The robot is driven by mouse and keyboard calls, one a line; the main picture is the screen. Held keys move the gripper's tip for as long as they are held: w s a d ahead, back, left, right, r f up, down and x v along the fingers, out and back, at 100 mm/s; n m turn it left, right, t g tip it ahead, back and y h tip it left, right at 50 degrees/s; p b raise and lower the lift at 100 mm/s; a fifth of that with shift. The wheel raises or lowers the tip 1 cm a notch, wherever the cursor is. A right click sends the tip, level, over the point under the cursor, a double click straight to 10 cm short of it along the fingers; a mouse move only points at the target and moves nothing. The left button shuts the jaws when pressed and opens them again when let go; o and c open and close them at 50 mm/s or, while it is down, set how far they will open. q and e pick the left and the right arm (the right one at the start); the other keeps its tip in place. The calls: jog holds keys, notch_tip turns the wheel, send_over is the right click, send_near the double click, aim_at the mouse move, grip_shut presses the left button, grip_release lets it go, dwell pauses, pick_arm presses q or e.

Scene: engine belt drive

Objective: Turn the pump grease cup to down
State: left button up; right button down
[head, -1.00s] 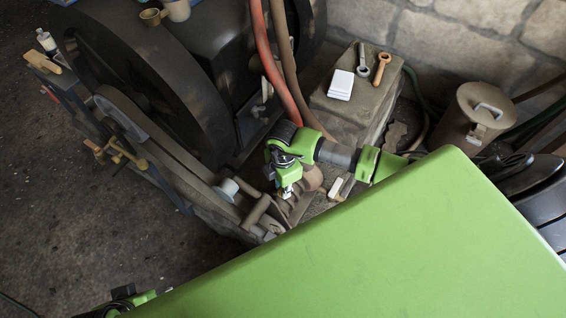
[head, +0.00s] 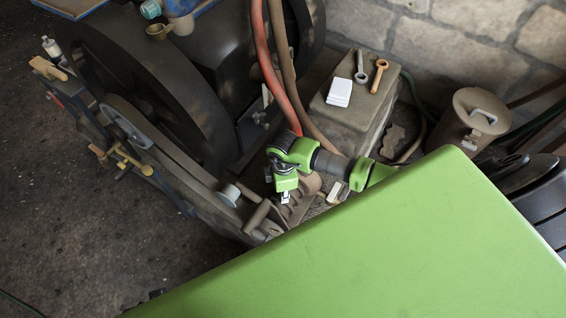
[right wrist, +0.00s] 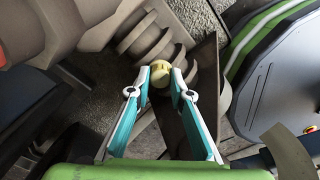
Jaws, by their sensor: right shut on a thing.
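The pump grease cup (right wrist: 161,70) is a small round brass-yellow cap with a slot-like mark on its face, in the right wrist view. My right gripper (right wrist: 160,82), with teal and white fingers, is shut on it, one fingertip at each side. In the head view my right gripper (head: 286,197) reaches down beside the pump parts at the middle, and the cup is hidden there. I cannot read from its face which way the cup points. My left gripper does not show.
Red and brown hoses (head: 276,60) run close behind my right arm. A lidded can (head: 470,120) stands right.

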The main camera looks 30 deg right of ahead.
jog(key=shift+d, duration=0.1)
jog(key=c, duration=1.8)
grip_release()
jog(key=shift+c, duration=0.2)
notch_tip(320, 180, up, 12)
